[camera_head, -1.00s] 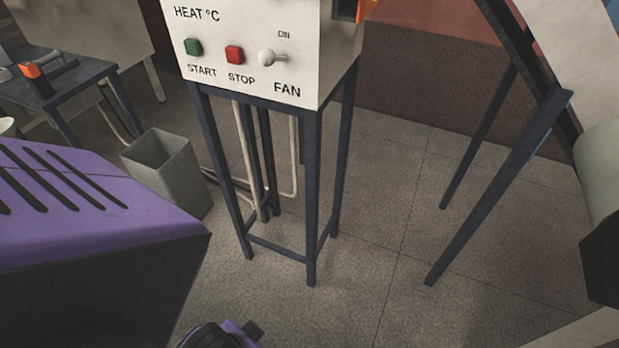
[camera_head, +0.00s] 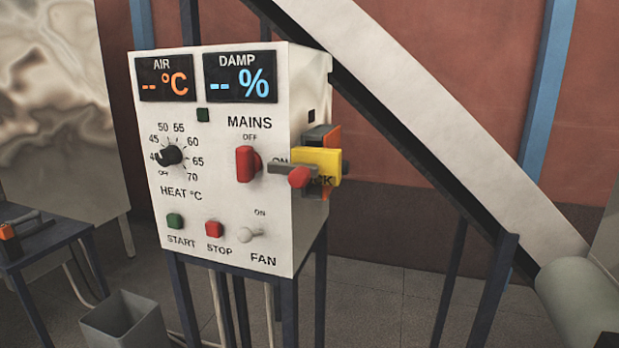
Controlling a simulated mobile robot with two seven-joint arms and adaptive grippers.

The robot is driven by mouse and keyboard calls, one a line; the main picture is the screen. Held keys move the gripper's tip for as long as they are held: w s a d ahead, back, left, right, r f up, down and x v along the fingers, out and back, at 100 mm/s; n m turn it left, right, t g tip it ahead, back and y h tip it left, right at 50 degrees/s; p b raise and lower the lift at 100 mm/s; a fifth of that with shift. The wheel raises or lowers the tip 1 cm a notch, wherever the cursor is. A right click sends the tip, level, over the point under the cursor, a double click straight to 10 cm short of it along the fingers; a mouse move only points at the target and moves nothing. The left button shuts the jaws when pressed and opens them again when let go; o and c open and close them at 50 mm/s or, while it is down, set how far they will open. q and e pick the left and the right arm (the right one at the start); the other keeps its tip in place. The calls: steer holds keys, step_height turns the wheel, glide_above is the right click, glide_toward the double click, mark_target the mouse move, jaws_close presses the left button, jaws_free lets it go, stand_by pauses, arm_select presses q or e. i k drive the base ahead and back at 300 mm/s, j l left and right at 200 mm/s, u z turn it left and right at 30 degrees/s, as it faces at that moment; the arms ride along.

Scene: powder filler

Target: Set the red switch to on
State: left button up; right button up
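The red switch (camera_head: 246,164) is the MAINS rotary knob on the front of a white control box (camera_head: 215,265). Its grip stands upright, in line with the OFF label above it. The ON label is to its right, partly covered by a grey bar (camera_head: 285,169) with a red tip (camera_head: 300,178). A yellow block (camera_head: 322,158) with partly hidden lettering sits beside the box's right edge, behind the bar. I cannot tell how the bar and block are joined. Neither of my grippers is in view.
Below the switch are the green START button (camera_head: 174,221), red STOP button (camera_head: 213,229) and FAN toggle (camera_head: 248,235); the HEAT dial (camera_head: 170,155) is left. A sloping white chute (camera_head: 420,95) passes behind right. A grey bin (camera_head: 125,322) stands at lower left.

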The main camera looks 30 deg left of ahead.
mark_target(249, 162)
steer(key=u, duration=1.4)
